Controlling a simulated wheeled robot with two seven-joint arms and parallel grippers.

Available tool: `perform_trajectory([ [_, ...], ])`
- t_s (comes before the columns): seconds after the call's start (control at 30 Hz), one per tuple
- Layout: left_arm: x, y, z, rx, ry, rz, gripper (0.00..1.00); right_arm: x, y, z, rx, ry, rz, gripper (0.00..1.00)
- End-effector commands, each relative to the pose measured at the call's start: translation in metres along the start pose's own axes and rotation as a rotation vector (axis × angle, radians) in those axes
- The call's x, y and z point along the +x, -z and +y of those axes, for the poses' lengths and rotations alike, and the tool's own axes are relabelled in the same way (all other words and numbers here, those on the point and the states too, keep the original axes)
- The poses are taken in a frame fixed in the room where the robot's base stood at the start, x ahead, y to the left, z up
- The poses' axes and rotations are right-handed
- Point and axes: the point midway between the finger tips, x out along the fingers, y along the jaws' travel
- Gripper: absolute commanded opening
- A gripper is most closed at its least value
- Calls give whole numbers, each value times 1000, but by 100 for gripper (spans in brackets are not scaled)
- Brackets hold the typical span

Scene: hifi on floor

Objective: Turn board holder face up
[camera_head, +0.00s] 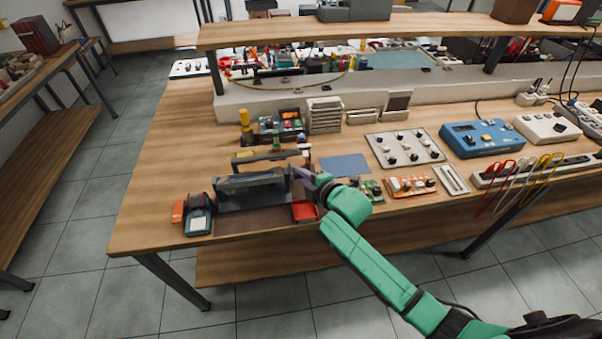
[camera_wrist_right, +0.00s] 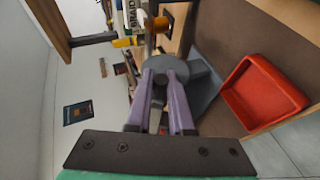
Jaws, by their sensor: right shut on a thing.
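The board holder (camera_head: 252,190), a dark grey frame with a long bar and plate, stands near the front left of the wooden bench on a brown mat. My right gripper (camera_head: 296,175) reaches its right end. In the right wrist view the purple fingers (camera_wrist_right: 164,68) are shut on a part at the end of the grey board holder (camera_wrist_right: 203,88). The fingers and a grey rounded part hide the exact grip point. I cannot tell which face of the holder is up. My left gripper is not in view.
A red tray (camera_head: 305,211) sits just right of the holder; it also shows in the wrist view (camera_wrist_right: 262,95). An orange and grey device (camera_head: 198,214) stands to the left. A blue mat (camera_head: 345,165) and circuit boards (camera_head: 410,186) lie right.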

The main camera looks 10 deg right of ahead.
Motion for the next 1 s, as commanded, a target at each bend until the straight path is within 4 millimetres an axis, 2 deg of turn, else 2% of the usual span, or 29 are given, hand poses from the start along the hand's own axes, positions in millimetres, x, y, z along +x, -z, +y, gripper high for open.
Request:
perform_trajectory([
  [0.13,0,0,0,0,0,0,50,0,0,2,-2,-5,0,0],
  [0.17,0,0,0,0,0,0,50,0,0,2,-2,-6,0,24],
  [0.2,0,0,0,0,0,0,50,0,0,2,-2,-6,0,39],
  [0.23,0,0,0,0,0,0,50,0,0,2,-2,-5,0,50],
  [0.53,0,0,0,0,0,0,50,0,0,1,-1,-3,0,50],
  [0.67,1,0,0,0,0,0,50,-7,-1,0,-2,-2,-1,50],
  [0.77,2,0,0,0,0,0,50,-22,-1,-1,-3,-2,0,50],
  [0.87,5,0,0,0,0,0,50,-46,-1,-3,-5,1,-1,50],
  [1.0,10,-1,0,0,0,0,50,-86,0,-4,-5,2,1,50],
])
